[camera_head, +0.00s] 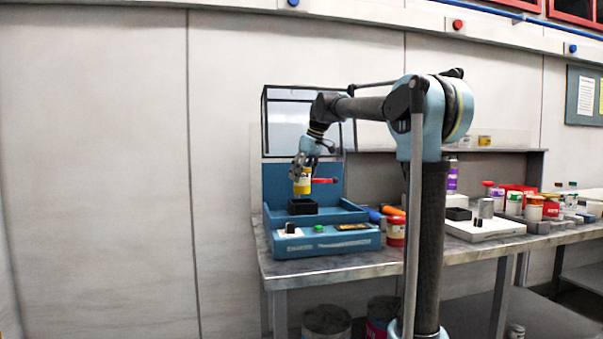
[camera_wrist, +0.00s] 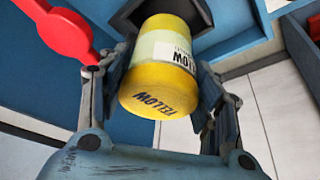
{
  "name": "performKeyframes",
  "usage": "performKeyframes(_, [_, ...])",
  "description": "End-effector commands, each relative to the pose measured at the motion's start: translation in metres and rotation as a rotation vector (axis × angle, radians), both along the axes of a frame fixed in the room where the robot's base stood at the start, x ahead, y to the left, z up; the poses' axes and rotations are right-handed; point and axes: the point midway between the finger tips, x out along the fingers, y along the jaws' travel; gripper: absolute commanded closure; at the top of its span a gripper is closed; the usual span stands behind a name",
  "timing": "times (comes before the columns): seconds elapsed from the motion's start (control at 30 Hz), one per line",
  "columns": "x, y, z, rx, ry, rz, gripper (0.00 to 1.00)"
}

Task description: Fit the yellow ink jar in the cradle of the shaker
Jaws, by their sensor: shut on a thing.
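The yellow ink jar (camera_head: 303,182) is held in my gripper (camera_head: 303,170) above the shaker. The wrist view shows the jar (camera_wrist: 163,70) close up, with a pale label and "YELLOW" on its yellow end, between the two fingers of my gripper (camera_wrist: 160,98). The shaker (camera_head: 326,245) is a blue machine at the left end of the bench. Its black cradle (camera_head: 303,207) lies just below the jar in the head view. In the wrist view the dark cradle (camera_wrist: 205,17) shows behind the jar, which hides part of it. I cannot tell whether the jar touches the cradle.
A red lever (camera_head: 324,181) sits beside the jar; it also shows in the wrist view (camera_wrist: 62,33). A clear guard (camera_head: 285,120) stands raised behind. A red-labelled jar (camera_head: 396,231), a white scale (camera_head: 483,228) and several containers stand to the right on the bench (camera_head: 440,256).

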Motion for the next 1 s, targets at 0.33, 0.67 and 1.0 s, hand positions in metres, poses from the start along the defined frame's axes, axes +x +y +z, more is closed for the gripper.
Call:
performKeyframes(0.33, [0.000, -0.001, -0.028, 0.000, 0.000, -0.002, 0.78])
performKeyframes(0.67, [0.001, -0.001, -0.052, 0.000, 0.000, -0.002, 0.78])
performKeyframes(1.0, [0.000, -0.001, -0.066, 0.000, 0.000, -0.002, 0.78])
